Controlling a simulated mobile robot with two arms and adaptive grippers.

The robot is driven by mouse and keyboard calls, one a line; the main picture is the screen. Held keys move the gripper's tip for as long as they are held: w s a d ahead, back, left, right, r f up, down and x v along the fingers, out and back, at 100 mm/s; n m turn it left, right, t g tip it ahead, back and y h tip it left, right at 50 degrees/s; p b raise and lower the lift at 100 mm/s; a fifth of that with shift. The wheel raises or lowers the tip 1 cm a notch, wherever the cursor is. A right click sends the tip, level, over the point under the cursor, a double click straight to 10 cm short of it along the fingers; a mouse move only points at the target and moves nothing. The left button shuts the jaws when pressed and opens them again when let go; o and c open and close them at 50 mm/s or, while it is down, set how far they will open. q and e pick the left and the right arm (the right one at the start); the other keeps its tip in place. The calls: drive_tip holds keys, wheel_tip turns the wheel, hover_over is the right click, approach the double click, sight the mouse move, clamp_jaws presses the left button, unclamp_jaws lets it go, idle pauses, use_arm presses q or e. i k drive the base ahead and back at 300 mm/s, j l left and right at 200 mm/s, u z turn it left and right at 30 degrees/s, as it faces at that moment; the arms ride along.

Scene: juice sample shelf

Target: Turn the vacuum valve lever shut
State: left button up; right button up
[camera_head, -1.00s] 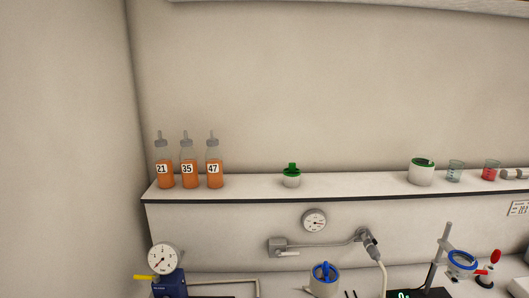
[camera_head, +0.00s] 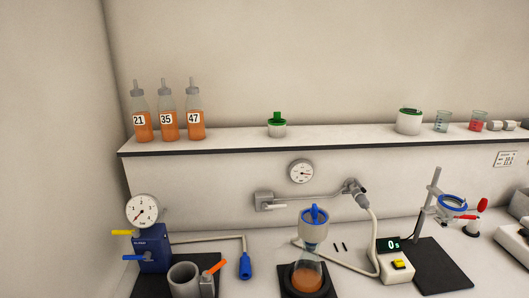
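A grey wall valve block (camera_head: 263,199) sits below the shelf, with a short pale lever (camera_head: 275,206) pointing right, roughly level. A grey pipe (camera_head: 318,199) runs right from the block to a nozzle (camera_head: 357,191), from which a pale hose (camera_head: 374,230) hangs. A round dial gauge (camera_head: 300,171) is on the wall above the pipe. A filter flask with blue-topped funnel (camera_head: 314,226) and orange liquid (camera_head: 307,278) stands below on a dark base. The frames do not label which lever is the vacuum valve's. Neither of my grippers is in view.
A blue unit (camera_head: 152,250) with a gauge, yellow lever (camera_head: 121,233) and blue lever (camera_head: 134,258) stands at left. A grey cup (camera_head: 183,277) is beside it. A timer (camera_head: 395,262) and clamp stand (camera_head: 432,202) are at right. Bottles stand on the shelf (camera_head: 340,133).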

sight(361, 187)
drive_tip(key=i+l, duration=0.15)
drive_tip(key=l, duration=0.2)
drive_tip(key=i+l, duration=0.1)
drive_tip(key=l, duration=0.3)
drive_tip(key=i+l, duration=0.15)
drive_tip(key=l, duration=0.2)
drive_tip(key=i+l, duration=0.1)
drive_tip(key=l, duration=0.25)
drive_tip(key=i+l, duration=0.15)
drive_tip(key=l, duration=0.25)
drive_tip(key=j+u, duration=0.05)
